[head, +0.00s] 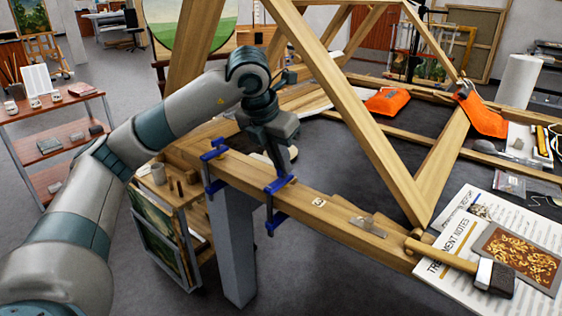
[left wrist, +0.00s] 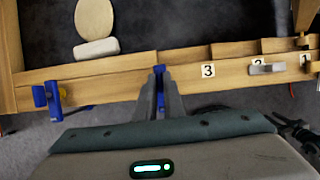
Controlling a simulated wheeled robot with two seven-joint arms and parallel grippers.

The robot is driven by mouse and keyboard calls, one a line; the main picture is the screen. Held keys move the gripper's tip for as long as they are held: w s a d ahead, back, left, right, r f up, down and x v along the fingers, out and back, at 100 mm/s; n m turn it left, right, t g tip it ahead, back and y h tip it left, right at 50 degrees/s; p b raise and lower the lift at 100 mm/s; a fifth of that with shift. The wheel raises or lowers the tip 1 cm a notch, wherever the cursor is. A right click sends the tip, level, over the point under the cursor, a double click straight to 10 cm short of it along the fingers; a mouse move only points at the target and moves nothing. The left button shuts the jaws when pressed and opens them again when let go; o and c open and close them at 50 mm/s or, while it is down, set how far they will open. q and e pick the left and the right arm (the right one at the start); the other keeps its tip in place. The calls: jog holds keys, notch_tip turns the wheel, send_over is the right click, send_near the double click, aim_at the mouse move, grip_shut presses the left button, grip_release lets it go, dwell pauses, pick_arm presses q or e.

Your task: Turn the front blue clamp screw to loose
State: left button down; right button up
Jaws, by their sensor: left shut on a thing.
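Two blue clamps sit on the near wooden beam (head: 240,176). My left gripper (head: 281,172) points down over the nearer, front blue clamp (head: 272,222). Its fingers are shut on the top of that clamp, at its screw. In the left wrist view the fingers meet around the blue screw (left wrist: 159,70), and most of it is hidden between them. I cannot tell the screw's turn. The other blue clamp (head: 208,170) stands farther back along the beam, apart from the gripper; it also shows in the left wrist view (left wrist: 48,97). My right gripper is not in view.
A small number 3 label (head: 319,202) and a metal plate (head: 368,227) lie along the beam. A brush (head: 455,260) and printed notes (head: 450,240) lie at the right. A slanted wooden bar (head: 350,110) rises close right of my left gripper.

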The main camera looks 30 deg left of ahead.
pick_arm(q)
jog(key=shift+r, duration=0.1)
jog(key=c, duration=1.9)
grip_release()
jog(key=shift+o, duration=0.2)
